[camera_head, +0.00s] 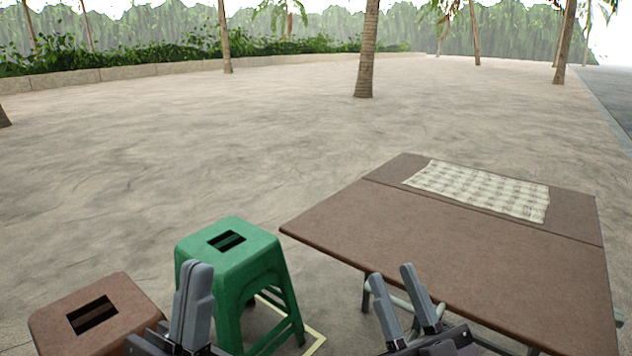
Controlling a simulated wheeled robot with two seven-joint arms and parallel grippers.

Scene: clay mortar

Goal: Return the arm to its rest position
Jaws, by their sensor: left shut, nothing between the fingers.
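My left gripper (192,305) is at the bottom left, in front of the green stool (232,244) and beside the brown stool. Its fingers point up, are together and hold nothing. My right gripper (402,302) is at the bottom centre, in front of the near left edge of the brown table (455,245). Its two fingers stand apart with a gap between them, and nothing shows in the gap. The lower parts of both arms are cut off by the bottom of the view.
A brown stool (60,318) stands at the bottom left. A pale patterned sheet (480,190) lies on the far part of the table, whose rest is bare. Open sandy ground lies beyond, with several palm trunks (367,50) and a low wall (130,72).

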